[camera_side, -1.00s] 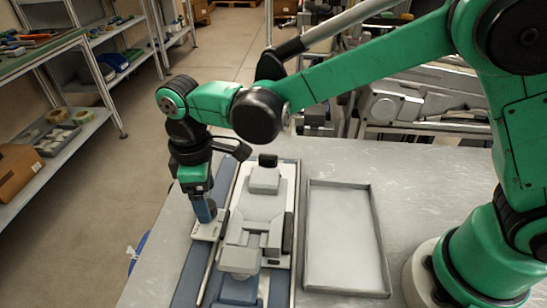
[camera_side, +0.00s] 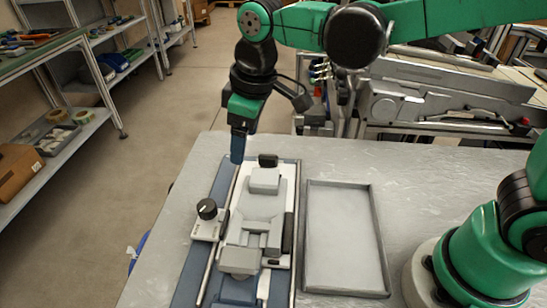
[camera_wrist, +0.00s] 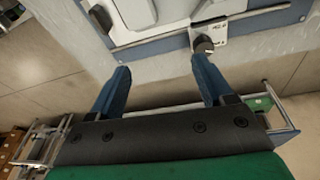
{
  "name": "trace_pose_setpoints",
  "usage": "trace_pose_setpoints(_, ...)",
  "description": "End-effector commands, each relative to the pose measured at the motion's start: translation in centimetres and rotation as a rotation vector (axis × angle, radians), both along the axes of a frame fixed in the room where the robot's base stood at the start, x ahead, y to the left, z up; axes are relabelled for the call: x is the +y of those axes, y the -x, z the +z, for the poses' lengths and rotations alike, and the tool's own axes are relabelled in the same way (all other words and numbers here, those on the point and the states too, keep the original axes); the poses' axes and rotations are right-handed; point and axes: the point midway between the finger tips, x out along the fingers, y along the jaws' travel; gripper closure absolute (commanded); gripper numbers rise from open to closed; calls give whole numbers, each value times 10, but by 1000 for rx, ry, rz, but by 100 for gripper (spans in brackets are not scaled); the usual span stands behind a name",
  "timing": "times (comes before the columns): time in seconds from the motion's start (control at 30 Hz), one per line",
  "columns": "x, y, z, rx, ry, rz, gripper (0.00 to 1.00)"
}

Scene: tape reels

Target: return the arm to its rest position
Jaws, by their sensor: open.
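My gripper (camera_side: 238,150) hangs in the air above the far left part of the fixture on the table, pointing down. In the wrist view my gripper (camera_wrist: 160,75) shows two blue fingers spread apart with nothing between them. A black knob (camera_side: 207,209) on a small white block (camera_side: 208,228) stands at the left side of the fixture, below and apart from my gripper. The knob also shows in the wrist view (camera_wrist: 204,45), beyond the right fingertip.
The blue and grey fixture (camera_side: 196,268) lies on the grey table (camera_side: 430,185). A shallow empty tray (camera_side: 345,240) is right of it. Machinery (camera_side: 430,100) stands behind the table, shelves (camera_side: 75,145) on the left.

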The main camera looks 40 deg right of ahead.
Motion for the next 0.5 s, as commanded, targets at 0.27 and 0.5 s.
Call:
trace_pose_setpoints(0.27,-83,39,12,-222,-115,-380,27)
trace_pose_setpoints(0.5,-119,63,2,-361,-179,-589,27)
